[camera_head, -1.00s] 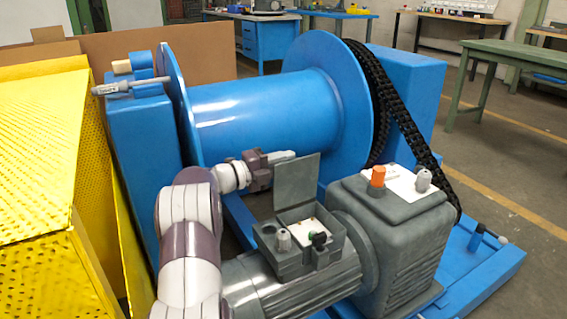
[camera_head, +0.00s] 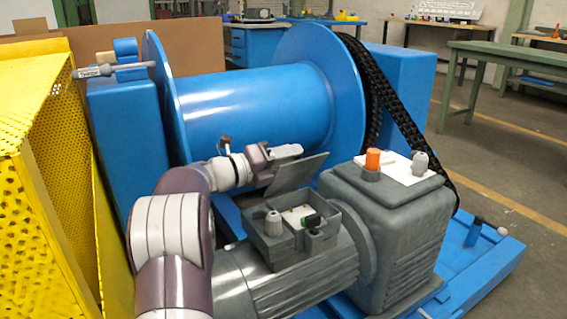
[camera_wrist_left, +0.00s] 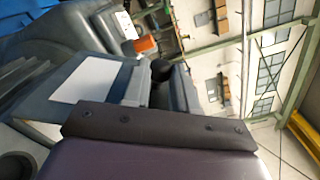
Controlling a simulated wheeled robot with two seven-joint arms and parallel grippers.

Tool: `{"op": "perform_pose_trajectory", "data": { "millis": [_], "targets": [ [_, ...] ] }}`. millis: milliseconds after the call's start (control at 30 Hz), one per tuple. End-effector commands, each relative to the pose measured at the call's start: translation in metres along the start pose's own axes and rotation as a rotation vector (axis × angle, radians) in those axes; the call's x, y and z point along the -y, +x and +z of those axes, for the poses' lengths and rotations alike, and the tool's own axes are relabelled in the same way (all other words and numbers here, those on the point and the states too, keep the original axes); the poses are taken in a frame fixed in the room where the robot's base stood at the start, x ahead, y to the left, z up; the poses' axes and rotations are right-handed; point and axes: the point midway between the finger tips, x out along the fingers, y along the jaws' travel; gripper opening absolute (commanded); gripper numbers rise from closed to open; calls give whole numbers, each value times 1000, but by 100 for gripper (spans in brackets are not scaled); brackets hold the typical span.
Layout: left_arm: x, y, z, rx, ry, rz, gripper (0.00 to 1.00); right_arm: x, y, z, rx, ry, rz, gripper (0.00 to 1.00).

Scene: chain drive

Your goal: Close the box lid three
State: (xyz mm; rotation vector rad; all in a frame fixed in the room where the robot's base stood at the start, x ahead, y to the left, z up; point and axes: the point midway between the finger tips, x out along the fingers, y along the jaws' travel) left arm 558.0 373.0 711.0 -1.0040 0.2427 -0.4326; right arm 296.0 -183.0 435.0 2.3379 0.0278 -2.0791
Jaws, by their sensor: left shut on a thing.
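The grey box (camera_head: 272,242) sits on top of the grey motor, with a white plate, a pale knob and a dark green-black knob inside or beside it. Its hinged lid (camera_head: 299,173) is tilted over the box at a slant, partly open. My left gripper (camera_head: 288,151) is at the lid's far upper edge, shut on the lid; the contact is partly hidden behind the lid. My right gripper is not in view.
A grey gearbox (camera_head: 385,225) with an orange cap (camera_head: 372,159) and a pale knob (camera_head: 420,162) stands right of the box. A large blue drum (camera_head: 245,110) is behind, with a black chain (camera_head: 400,110) at its right. A yellow perforated guard (camera_head: 75,150) stands left.

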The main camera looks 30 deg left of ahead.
Motion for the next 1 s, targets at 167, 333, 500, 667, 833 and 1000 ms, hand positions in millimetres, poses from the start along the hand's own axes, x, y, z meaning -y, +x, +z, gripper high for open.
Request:
{"op": "perform_pose_trajectory", "data": {
  "millis": [167,333,500,667,833,1000],
  "targets": [
    [-1,0,-10,-6,-12,-1,0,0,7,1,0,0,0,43],
    [0,0,-13,-7,-14,-1,0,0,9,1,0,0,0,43],
    [0,0,-13,-7,-14,-1,0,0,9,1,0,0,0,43],
    [0,0,-13,-7,-15,-1,0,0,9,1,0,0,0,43],
    [0,0,-13,-6,-13,-1,52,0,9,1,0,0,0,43],
    [1,0,-12,-5,-11,-1,52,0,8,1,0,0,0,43]
  ]
}}
